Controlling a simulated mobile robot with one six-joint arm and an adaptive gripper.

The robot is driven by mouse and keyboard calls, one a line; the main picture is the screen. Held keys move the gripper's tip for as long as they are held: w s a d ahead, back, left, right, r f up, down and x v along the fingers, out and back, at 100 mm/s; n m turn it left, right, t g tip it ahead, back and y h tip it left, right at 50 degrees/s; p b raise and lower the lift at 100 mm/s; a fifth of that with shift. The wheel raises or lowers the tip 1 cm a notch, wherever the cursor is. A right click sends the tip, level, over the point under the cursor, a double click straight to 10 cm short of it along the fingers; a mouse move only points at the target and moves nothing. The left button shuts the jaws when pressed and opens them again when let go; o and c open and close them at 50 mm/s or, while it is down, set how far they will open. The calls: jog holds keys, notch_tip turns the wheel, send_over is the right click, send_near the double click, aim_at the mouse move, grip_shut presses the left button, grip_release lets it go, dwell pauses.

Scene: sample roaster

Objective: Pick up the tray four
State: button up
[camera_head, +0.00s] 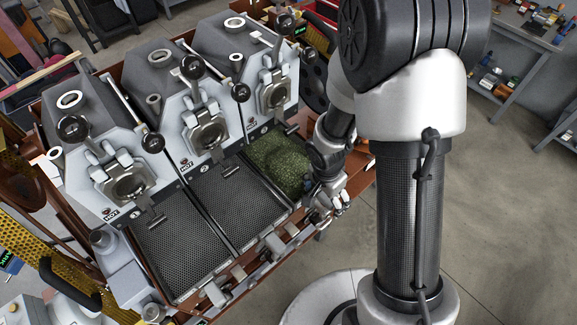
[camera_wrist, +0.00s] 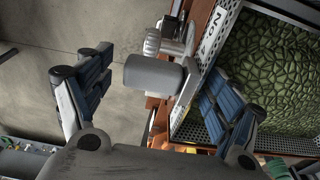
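A tray (camera_head: 249,168) filled with green beans sits at the right end of the roaster row in the head view. In the wrist view the tray rim (camera_wrist: 208,62) carries a white label (camera_wrist: 215,32) that I can read only in part. A grey cylindrical handle (camera_wrist: 155,74) sticks out from its front. My gripper (camera_wrist: 152,65) is open, with one blue-padded finger on each side of the handle and gaps on both sides. In the head view my gripper (camera_head: 322,208) is at the front right of the green tray, its fingers partly hidden.
Two trays with empty dark mesh, a middle one (camera_head: 235,205) and a left one (camera_head: 180,250), lie beside the green tray. Roaster units with levers and round knobs (camera_head: 192,67) stand behind. Grey handles (camera_head: 275,244) stick out along the front. Open floor (camera_head: 500,220) lies to the right.

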jog(key=c, duration=1.4)
jog(key=shift+w+r, duration=0.1)
